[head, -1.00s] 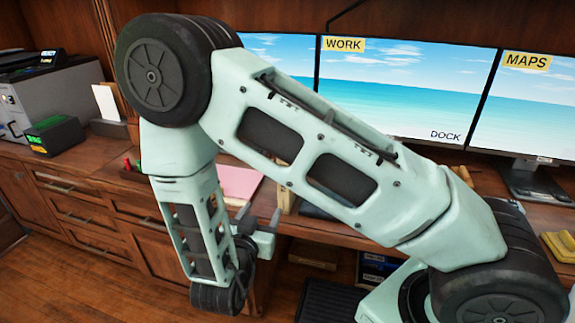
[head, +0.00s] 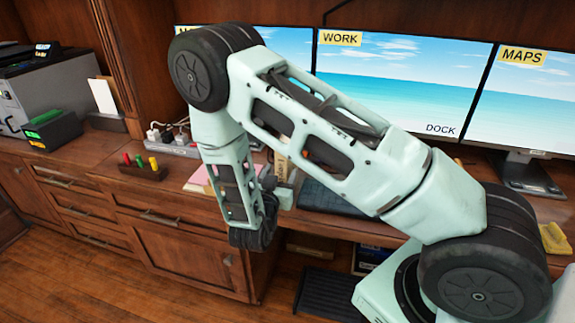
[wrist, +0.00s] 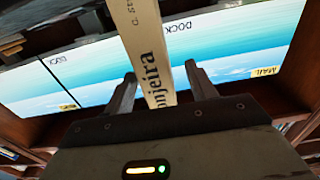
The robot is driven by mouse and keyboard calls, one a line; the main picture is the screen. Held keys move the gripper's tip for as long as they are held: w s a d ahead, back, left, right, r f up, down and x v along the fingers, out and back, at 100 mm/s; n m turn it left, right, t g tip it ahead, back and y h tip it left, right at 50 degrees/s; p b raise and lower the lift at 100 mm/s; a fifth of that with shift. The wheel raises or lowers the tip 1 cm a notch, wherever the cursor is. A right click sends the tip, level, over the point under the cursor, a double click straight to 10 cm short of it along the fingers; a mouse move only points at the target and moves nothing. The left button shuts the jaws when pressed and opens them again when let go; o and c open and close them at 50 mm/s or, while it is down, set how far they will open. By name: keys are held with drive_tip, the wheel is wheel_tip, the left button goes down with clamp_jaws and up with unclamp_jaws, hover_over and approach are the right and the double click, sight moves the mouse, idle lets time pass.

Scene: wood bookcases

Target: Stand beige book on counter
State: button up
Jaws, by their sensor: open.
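The beige book (wrist: 150,45) shows its spine, with dark lettering, in the wrist view. It runs from the top edge down between the two fingers of my gripper (wrist: 160,73). The fingers are open, with a gap on each side of the spine. I cannot tell how deep the book is between them. In the head view a small beige piece, seemingly this book (head: 281,164), shows upright beside my gripper (head: 280,185), partly hidden by my arm. The wooden counter (head: 105,185) runs below the screens. The book's base is hidden.
Screens (head: 400,85) line the back of the counter. A pen holder (head: 143,170), a power strip (head: 172,146) and pink paper (head: 198,180) lie to the left. A dark keyboard-like slab (head: 325,197) is right of my gripper. A printer (head: 60,90) stands at the far left.

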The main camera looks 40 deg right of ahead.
drive_tip(key=x, duration=0.2)
drive_tip(key=p+x, duration=0.1)
drive_tip(key=shift+d+r, duration=0.25)
drive_tip(key=shift+d, duration=0.2)
drive_tip(key=shift+w+d+f, duration=0.1)
drive_tip(key=shift+w+d, duration=0.35)
clamp_jaws()
